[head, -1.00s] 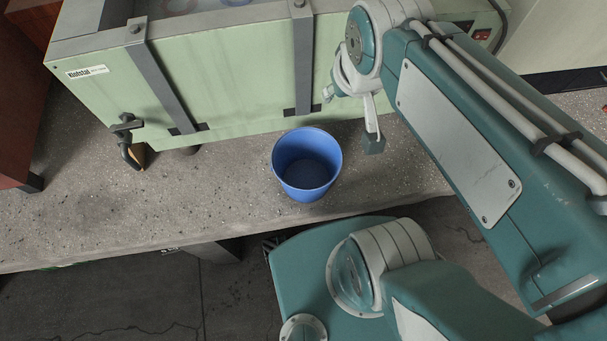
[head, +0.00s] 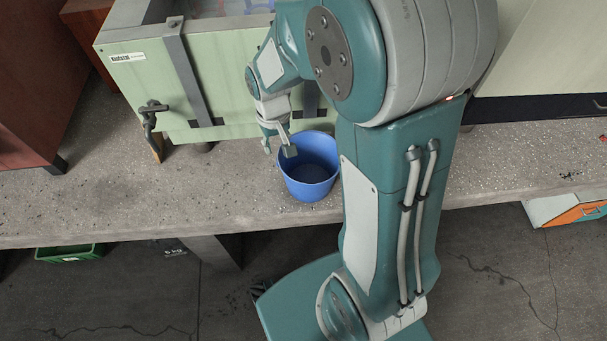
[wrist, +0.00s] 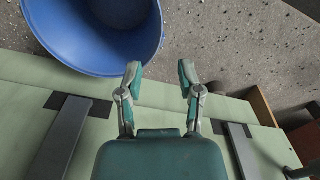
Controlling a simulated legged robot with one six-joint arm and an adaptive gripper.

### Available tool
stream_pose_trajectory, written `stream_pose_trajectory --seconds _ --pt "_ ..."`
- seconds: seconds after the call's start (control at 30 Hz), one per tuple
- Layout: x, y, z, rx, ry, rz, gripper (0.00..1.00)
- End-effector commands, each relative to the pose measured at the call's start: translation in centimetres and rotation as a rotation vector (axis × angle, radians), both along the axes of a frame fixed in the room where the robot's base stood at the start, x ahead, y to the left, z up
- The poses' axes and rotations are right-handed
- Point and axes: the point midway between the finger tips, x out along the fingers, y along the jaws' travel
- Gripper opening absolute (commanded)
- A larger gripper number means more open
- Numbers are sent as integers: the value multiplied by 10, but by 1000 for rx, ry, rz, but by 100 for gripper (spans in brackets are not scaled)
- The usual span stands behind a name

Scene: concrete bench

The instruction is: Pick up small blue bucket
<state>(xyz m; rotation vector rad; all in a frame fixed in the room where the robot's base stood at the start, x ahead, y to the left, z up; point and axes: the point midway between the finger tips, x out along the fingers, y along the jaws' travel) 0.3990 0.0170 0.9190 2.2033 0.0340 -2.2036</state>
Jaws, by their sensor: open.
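The small blue bucket (head: 310,172) stands upright on the concrete bench (head: 90,205), close in front of the pale green metal box (head: 150,82). My gripper (head: 278,151) is open and empty. In the head view it is at the bucket's upper left rim; I cannot tell whether it touches. In the wrist view the two fingers of my gripper (wrist: 160,78) are spread apart, and the bucket (wrist: 100,35) lies beside them at the upper left, not between them. My arm covers part of the bench right of the bucket.
The green box has grey straps and a tap (head: 150,115) on its front. A brown wooden cabinet (head: 30,110) stands at the left. A green crate (head: 68,253) is on the floor below the bench. The bench left of the bucket is clear.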

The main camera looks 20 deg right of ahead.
Motion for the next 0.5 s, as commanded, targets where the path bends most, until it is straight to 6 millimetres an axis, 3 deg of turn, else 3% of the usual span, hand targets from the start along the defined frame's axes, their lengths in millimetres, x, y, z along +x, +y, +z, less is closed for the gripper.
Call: stream_pose_trajectory --seconds 0.2,0.5 --pt "-2 -1 -37 0 5 -1 47" --pt "-6 -2 -66 -1 6 -1 47"
